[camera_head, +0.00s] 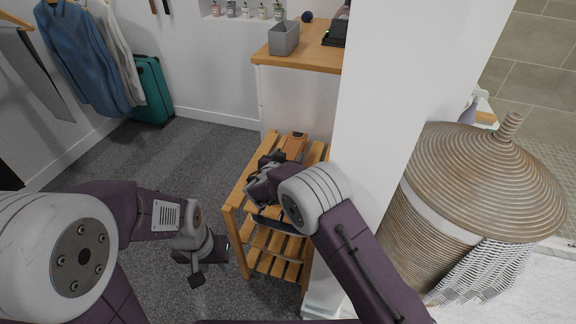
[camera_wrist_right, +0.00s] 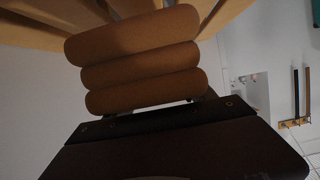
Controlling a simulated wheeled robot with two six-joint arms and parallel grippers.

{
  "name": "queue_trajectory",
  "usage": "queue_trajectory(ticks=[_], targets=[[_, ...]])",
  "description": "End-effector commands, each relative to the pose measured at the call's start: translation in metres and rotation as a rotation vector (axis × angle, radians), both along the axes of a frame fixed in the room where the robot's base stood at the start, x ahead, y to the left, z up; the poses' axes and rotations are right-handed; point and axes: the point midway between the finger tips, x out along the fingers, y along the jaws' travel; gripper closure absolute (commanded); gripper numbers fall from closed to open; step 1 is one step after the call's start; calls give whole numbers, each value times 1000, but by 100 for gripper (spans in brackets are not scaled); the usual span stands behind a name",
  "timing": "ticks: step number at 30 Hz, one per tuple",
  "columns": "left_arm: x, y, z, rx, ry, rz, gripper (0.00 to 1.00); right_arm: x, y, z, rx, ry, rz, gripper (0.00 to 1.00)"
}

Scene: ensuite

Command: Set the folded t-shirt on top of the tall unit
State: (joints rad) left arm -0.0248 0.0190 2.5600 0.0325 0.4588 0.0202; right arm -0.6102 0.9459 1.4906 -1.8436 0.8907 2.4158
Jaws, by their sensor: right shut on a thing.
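The folded t-shirt (camera_head: 295,146) is orange-brown and shows just beyond my right gripper (camera_head: 277,165), over the slatted wooden rack. In the right wrist view the folded t-shirt (camera_wrist_right: 138,60) appears as stacked rounded folds, its near edge at the dark jaws of my right gripper (camera_wrist_right: 155,112), which are shut on it. The arm hides part of the grip in the head view. The tall unit (camera_head: 299,100) is white with a wooden top, behind the rack. My left gripper (camera_head: 207,262) hangs low over the carpet, empty, its fingers apart.
The slatted rack (camera_head: 236,207) stands before the unit. A grey bin (camera_head: 284,38) and a dark box (camera_head: 334,38) stand on the unit's top, with bare wood in front. A white wall end (camera_head: 385,110) and wicker basket (camera_head: 430,215) bound the right side.

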Motion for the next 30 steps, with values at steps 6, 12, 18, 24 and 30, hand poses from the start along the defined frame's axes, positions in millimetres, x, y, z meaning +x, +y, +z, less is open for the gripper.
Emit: queue_trajectory(ticks=[6,12,18,24,30], targets=[[0,0,-14,0,0,0,64,0,0,-38,-1,2,1,84],[0,0,-12,0,0,0,64,0,0,-38,1,-1,1,84],[0,0,-18,0,0,0,64,0,0,-42,0,0,0,84],[0,0,-17,0,0,0,64,-1,0,-41,0,1,0,15],[0,0,-17,0,0,0,64,-1,0,-41,0,0,0,15]])
